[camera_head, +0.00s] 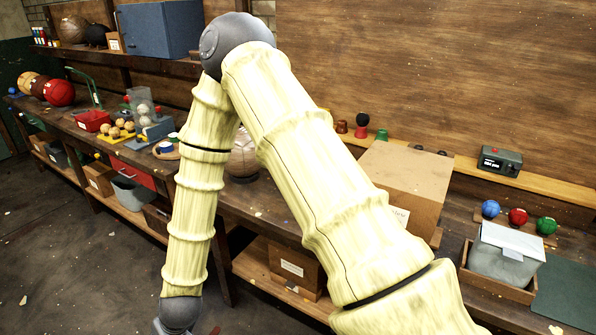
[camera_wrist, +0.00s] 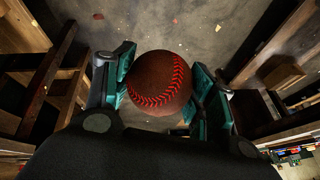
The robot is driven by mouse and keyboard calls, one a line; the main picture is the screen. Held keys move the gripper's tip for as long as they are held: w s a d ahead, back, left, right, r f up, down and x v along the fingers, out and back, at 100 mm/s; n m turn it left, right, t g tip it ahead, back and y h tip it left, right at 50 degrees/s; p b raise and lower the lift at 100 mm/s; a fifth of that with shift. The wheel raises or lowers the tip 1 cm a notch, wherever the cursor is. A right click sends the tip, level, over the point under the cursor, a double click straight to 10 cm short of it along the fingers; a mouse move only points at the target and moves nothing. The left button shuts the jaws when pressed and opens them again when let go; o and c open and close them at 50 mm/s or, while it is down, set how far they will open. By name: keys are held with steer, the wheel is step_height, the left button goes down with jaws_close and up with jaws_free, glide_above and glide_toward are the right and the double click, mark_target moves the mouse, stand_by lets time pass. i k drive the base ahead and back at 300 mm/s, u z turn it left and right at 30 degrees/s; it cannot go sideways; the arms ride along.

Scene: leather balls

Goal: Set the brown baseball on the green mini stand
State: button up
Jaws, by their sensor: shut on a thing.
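The brown baseball (camera_wrist: 155,80) with red stitching sits between the two teal-padded fingers of my gripper (camera_wrist: 163,84) in the wrist view. The fingers are shut on its left and right sides, and bare floor shows beyond it. In the head view my arm hangs down over the aisle in front of the bench; the fingers and the ball are out of that view below the bottom edge. The small green stand (camera_head: 382,135) is on the ledge at the back wall, far from my gripper. It looks empty on top.
A large cardboard box (camera_head: 408,175) stands in front of the ledge. Blue, red and green balls (camera_head: 518,217) lie right.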

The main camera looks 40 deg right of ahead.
mark_target(382, 136)
steer(key=u, duration=0.05)
steer(key=k, duration=0.25)
steer(key=z, duration=1.25)
steer(key=i, duration=0.25)
